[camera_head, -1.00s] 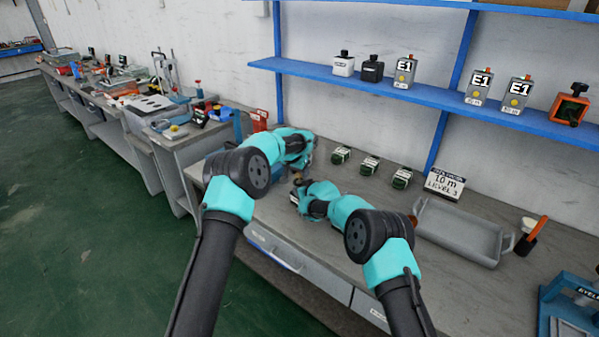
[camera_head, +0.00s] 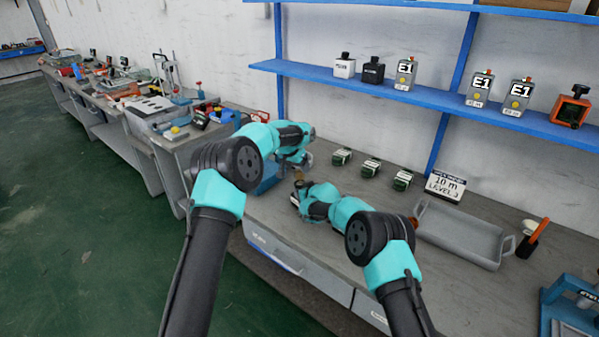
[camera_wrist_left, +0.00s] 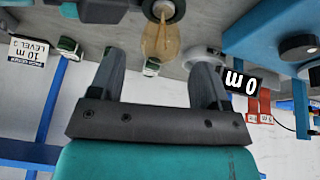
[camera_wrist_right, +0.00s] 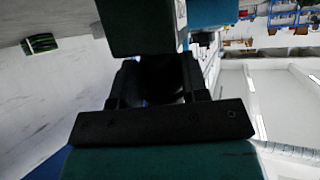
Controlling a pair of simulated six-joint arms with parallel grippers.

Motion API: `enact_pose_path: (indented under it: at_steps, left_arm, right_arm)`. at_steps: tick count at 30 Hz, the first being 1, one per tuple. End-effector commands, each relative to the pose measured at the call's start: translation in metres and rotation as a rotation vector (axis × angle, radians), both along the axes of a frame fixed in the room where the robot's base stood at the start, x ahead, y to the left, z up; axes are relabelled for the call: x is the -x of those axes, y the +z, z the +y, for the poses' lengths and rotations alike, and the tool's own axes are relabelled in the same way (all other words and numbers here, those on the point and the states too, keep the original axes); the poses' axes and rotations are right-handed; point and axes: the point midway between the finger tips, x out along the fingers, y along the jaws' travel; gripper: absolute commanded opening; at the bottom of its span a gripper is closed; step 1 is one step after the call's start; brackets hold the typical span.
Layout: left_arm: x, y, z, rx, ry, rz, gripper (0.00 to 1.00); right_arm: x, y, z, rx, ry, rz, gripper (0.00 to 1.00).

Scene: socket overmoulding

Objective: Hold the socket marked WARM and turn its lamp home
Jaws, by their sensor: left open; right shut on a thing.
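My right gripper (camera_head: 296,199) is shut on a dark thing (camera_wrist_right: 163,77), seen between its fingers in the right wrist view; I take it to be a socket. No WARM mark is readable on it. An amber, pear-shaped lamp (camera_wrist_left: 160,40) with a pale round end shows in the left wrist view; it is a small brownish spot (camera_head: 298,176) by the right gripper in the head view. My left gripper (camera_head: 309,159) is open. Its fingers (camera_wrist_left: 158,72) point toward the lamp, which lies beyond their tips, apart from them. Whether lamp and socket are joined cannot be told.
Three green-and-white blocks (camera_head: 371,167) stand in a row on the bench, near a sign reading 10 m LEVEL 3 (camera_head: 444,186). A grey tray (camera_head: 455,232) lies to the right. A blue shelf (camera_head: 440,99) runs above. Bench between blocks and front edge is fairly clear.

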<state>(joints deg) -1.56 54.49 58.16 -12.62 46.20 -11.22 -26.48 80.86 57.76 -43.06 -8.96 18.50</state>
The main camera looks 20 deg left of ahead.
Motion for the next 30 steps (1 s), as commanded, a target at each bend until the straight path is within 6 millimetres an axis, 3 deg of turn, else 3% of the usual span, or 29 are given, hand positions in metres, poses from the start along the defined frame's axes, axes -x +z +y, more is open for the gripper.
enact_pose_path:
  at_steps: [6, 12, 27, 28, 30]
  left_arm:
    - [0.016, 0.040, 0.007, 0.000, -0.001, -0.001, 0.70]
    - [0.025, 0.063, 0.012, 0.000, 0.000, -0.001, 0.70]
    - [0.028, 0.068, 0.013, 0.000, 0.000, 0.000, 0.70]
    - [0.028, 0.068, 0.013, 0.000, 0.000, 0.000, 0.70]
    - [0.028, 0.068, 0.013, 0.000, 0.000, 0.000, 0.70]
  right_arm:
    - [0.000, 0.000, 0.000, -0.001, 0.000, -0.001, 0.15]
    - [0.000, 0.000, 0.000, -0.001, 0.000, -0.001, 0.15]
    - [0.000, 0.001, 0.000, -0.001, 0.000, -0.001, 0.15]
    - [0.000, 0.001, 0.000, -0.001, 0.000, -0.001, 0.44]
    - [0.000, 0.001, 0.000, -0.001, 0.000, -0.001, 0.51]
